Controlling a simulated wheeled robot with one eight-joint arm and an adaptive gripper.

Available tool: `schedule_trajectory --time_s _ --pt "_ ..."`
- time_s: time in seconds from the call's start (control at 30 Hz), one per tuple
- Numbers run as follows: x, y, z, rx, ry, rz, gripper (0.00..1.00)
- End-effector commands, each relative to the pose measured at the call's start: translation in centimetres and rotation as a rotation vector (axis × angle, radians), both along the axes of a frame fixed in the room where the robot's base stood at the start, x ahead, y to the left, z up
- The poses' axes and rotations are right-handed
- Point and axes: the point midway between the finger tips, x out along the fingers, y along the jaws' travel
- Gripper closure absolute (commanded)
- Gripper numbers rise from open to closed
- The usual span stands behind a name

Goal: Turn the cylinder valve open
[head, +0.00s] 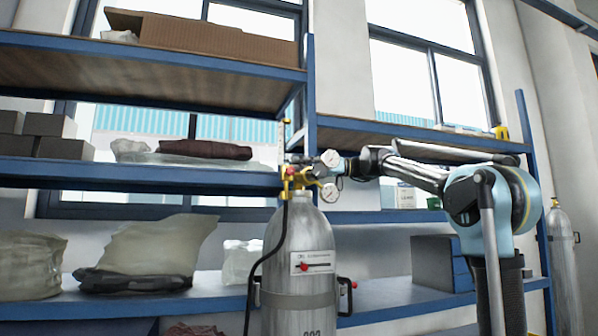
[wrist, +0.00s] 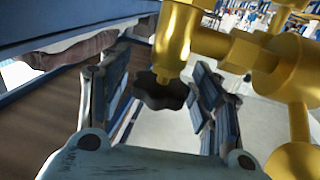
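The grey gas cylinder (head: 300,258) stands upright in front of the shelves, with a brass valve and regulator (head: 293,180) and round gauges on top. In the wrist view the brass valve body (wrist: 176,45) comes down from the top, and a dark lobed valve knob (wrist: 158,92) sits at its end. My gripper (wrist: 160,97) is open, with one finger on each side of the knob and visible gaps to both. How deep the knob sits between the fingers is hard to tell. In the head view my gripper (head: 336,165) is at the valve's right side, partly hidden by a gauge.
A black hose (head: 262,262) runs down the cylinder's left side. Blue-framed shelves (head: 150,175) with boxes and bags stand close behind. A gauge (head: 330,193) sits just below my gripper. Another cylinder (head: 564,260) stands at far right.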

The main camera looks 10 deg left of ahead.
Motion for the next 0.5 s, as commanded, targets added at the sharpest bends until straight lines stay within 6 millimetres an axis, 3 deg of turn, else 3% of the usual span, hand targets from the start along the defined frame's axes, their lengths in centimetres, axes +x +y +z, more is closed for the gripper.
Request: schedule_trajectory --time_s 0.03,0.1,0.13,0.5 --pt "0.0 -0.01 0.0 0.0 0.0 0.0 0.61" --pt "0.01 -0.01 0.0 0.0 0.0 0.0 0.77" --pt "0.02 0.0 0.01 0.0 0.0 0.0 0.79" --pt "0.24 0.12 0.07 0.001 0.0 0.083 0.79"
